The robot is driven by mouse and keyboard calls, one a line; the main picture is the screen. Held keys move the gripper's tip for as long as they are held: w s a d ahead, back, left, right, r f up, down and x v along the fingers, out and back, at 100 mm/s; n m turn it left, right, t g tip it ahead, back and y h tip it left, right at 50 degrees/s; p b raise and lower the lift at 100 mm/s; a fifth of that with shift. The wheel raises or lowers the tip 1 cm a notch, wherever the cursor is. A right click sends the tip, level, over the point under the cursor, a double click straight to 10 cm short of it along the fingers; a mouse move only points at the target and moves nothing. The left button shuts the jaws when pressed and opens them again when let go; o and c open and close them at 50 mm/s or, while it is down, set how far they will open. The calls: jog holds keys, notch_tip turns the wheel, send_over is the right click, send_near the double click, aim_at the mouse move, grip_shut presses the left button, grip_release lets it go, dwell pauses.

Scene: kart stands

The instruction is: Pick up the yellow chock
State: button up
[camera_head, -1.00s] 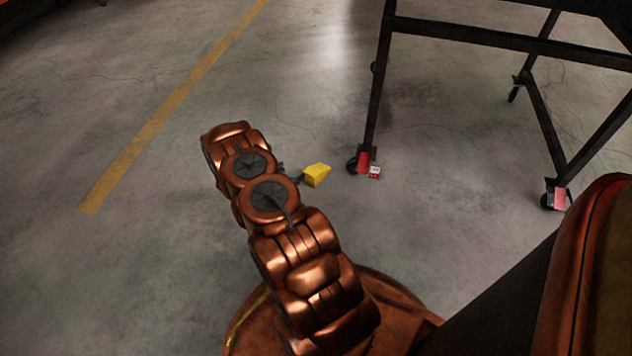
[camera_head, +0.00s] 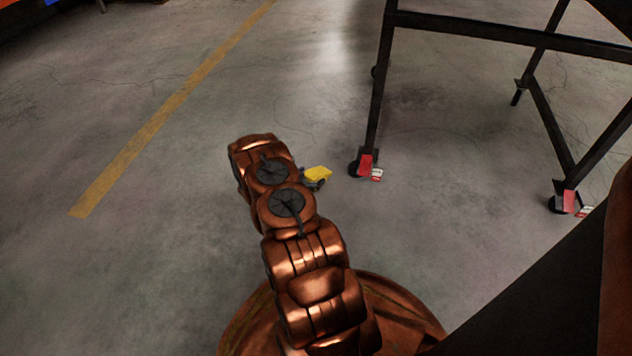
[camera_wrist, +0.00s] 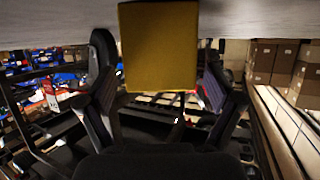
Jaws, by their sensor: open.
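The yellow chock (camera_head: 318,173) is on the concrete floor just right of my arm's end, in the head view. In the wrist view it is a large yellow block (camera_wrist: 158,48) at the top centre. My gripper (camera_wrist: 160,75) is open, with one dark finger on each side of the chock. A gap shows on both sides, so neither finger visibly touches it. In the head view, the dark gripper (camera_head: 315,184) is small and partly hides the chock's lower side.
A dark wheeled stand (camera_head: 378,95) is right of the chock, with red-marked casters (camera_head: 366,165) close by. A yellow floor line (camera_head: 150,125) runs at the left. Open floor lies beyond the chock. Cardboard boxes (camera_wrist: 275,63) show at the wrist view's right.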

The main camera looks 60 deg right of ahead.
jog(key=shift+x, duration=0.8)
jog(key=shift+r, duration=0.1)
jog(key=c, duration=1.6)
